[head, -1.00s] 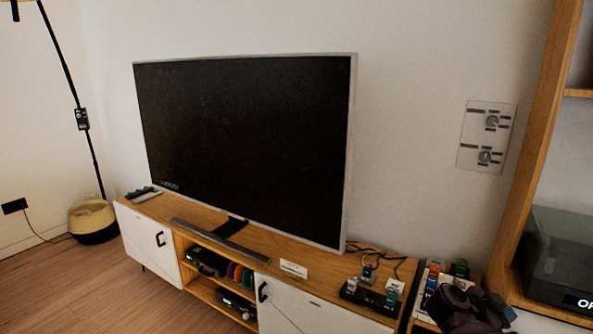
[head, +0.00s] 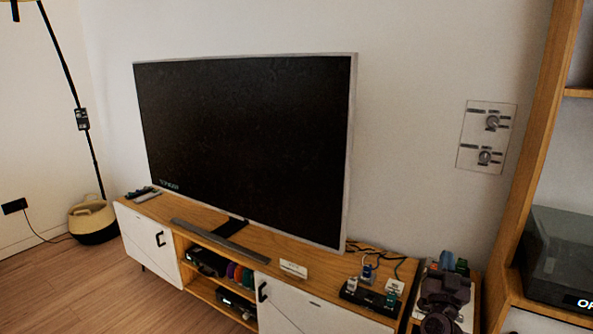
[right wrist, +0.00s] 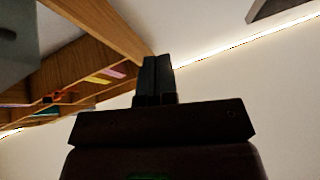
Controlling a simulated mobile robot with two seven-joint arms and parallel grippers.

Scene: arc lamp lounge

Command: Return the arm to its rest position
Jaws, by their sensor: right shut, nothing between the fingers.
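My right gripper (head: 445,286) shows as a dark shape at the bottom right of the head view, in front of the small stand right of the TV cabinet. In the right wrist view its two black fingers (right wrist: 155,78) are side by side and shut, with nothing between them. They point up the picture, with wooden shelving and pale wall behind them. My left gripper is out of view.
A large TV (head: 245,150) stands on a wood-and-white cabinet (head: 210,216) along the wall. Small items, partly hidden by my gripper, sit on the right stand. Tall wooden shelving (head: 538,150) rises at the right. A floor lamp (head: 68,70) stands far left.

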